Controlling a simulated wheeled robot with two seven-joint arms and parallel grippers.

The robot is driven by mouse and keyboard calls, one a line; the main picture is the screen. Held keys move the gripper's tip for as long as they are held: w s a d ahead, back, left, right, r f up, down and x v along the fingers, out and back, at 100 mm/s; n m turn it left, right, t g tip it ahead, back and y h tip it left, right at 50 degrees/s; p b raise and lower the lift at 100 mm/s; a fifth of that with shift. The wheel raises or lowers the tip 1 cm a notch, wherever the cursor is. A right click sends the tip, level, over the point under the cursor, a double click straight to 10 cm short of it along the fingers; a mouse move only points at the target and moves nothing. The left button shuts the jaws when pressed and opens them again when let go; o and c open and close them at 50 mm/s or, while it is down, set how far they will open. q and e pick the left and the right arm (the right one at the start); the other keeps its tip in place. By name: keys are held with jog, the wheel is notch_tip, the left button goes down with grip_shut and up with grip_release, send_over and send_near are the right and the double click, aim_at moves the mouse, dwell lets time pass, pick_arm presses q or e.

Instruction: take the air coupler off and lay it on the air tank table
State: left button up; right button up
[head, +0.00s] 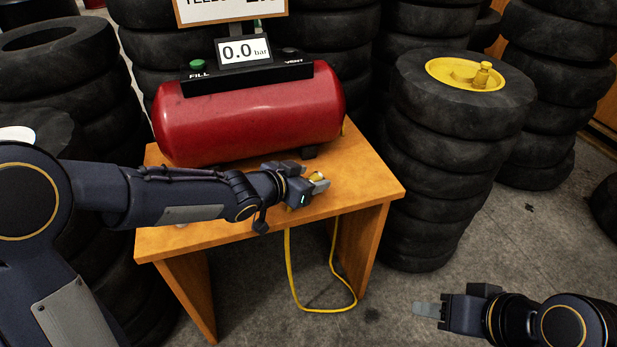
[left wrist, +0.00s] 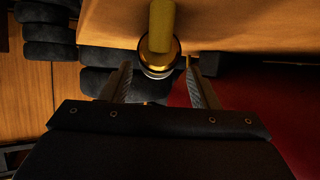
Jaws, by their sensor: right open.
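The air coupler (left wrist: 158,62), a brass ring on a yellow hose end, shows in the left wrist view just beyond and between my left fingertips. In the head view only a small yellow bit (head: 317,176) shows by these fingers. My left gripper (head: 318,186) is open over the front right of the wooden air tank table (head: 368,180); its spread fingers also show in the left wrist view (left wrist: 160,75). I cannot tell whether the coupler touches the tabletop. My right gripper (head: 427,309) is open and empty, low over the floor at the right.
A yellow hose (head: 318,309) loops below the front edge. A tyre stack (head: 440,175) with a yellow hub (head: 440,70) stands right of the table. More tyre stacks surround it.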

pick_arm(q)
jog(key=p+v, duration=0.3)
jog(key=v, duration=0.4)
jog(key=shift+w+r, duration=0.1)
jog(key=shift+s+a+p, duration=0.25)
jog(key=shift+s+p, duration=0.1)
jog(key=shift+s, duration=0.05)
dwell(0.4)
